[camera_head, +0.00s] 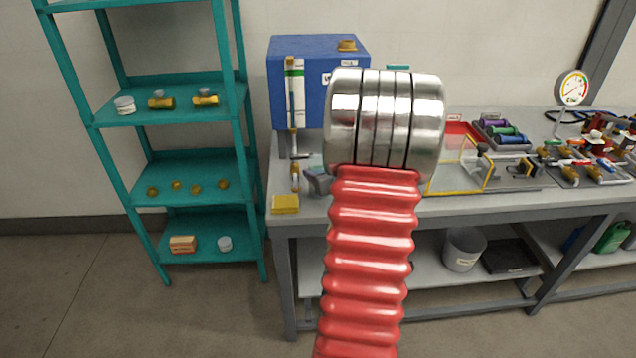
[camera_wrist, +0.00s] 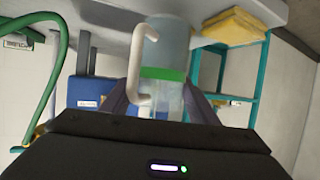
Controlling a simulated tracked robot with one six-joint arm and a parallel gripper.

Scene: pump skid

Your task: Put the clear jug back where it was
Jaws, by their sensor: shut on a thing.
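The clear jug (camera_wrist: 172,45) shows in the wrist view, with a white handle (camera_wrist: 136,65) and a green band around it. My gripper (camera_wrist: 160,98) is shut on the jug, with a dark finger on either side of it. The jug's far end is close to the grey bench top; I cannot tell whether it touches. In the head view my arm hides the jug and most of the gripper.
A grey workbench (camera_head: 470,205) bears a blue tank (camera_head: 300,60) with a sight tube, a yellow pad (camera_head: 285,204) at its left front corner, and a red-and-yellow framed tray. A teal shelf (camera_head: 180,190) with small parts stands left. A bucket (camera_head: 464,249) sits below the bench.

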